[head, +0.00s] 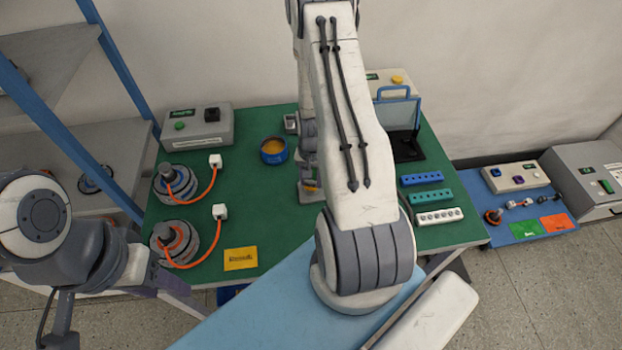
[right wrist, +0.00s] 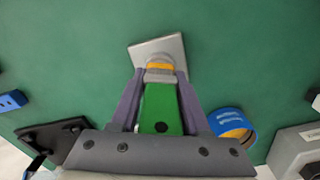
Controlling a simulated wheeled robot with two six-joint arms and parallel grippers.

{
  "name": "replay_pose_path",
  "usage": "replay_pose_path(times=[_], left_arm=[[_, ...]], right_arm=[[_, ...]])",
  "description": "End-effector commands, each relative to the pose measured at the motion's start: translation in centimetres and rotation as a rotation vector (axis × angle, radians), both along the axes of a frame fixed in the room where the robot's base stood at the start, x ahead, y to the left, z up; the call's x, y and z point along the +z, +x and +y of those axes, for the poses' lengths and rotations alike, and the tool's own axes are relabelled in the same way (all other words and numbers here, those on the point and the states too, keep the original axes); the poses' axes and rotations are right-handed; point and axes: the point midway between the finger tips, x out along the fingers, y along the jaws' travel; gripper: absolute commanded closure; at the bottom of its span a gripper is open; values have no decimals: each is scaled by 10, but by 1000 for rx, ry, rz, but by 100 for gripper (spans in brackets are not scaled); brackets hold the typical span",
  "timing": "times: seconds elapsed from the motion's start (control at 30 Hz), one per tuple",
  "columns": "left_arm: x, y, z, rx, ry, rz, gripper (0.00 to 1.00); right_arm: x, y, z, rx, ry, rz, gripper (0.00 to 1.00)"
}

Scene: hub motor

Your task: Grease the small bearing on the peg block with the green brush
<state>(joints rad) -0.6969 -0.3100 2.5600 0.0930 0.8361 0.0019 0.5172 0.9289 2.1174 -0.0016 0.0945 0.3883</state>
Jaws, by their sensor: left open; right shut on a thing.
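My right gripper (right wrist: 160,105) is shut on the green brush (right wrist: 160,108), seen close up in the right wrist view. The brush's orange band and tip end are over a light grey square block (right wrist: 150,50), apparently the peg block. The block also shows in the head view (head: 311,194), partly behind my right arm and gripper (head: 309,172). The small bearing cannot be made out; the brush covers the block's middle. Whether the bristles touch anything is unclear. My left gripper (head: 172,288) is open, low at the left by the table's front edge.
A blue tin with yellow-orange content (head: 274,151) stands left of the block. Two hub motors (head: 175,243) with orange cables, a yellow card (head: 240,259) and a grey control box (head: 197,127) occupy the left. A dark stand (head: 407,145) and hole blocks (head: 426,196) lie right.

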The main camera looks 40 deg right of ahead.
Motion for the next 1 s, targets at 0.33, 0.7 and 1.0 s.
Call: replay_pose_path(times=[0.33,0.7,1.0], left_arm=[[0,0,0,0,0,0,50],[0,0,0,0,0,0,50],[2,0,0,0,0,0,50]], right_arm=[[-1,-1,0,331,1,1,99],[-1,-1,0,706,1,2,99],[1,-1,0,705,1,2,99]])
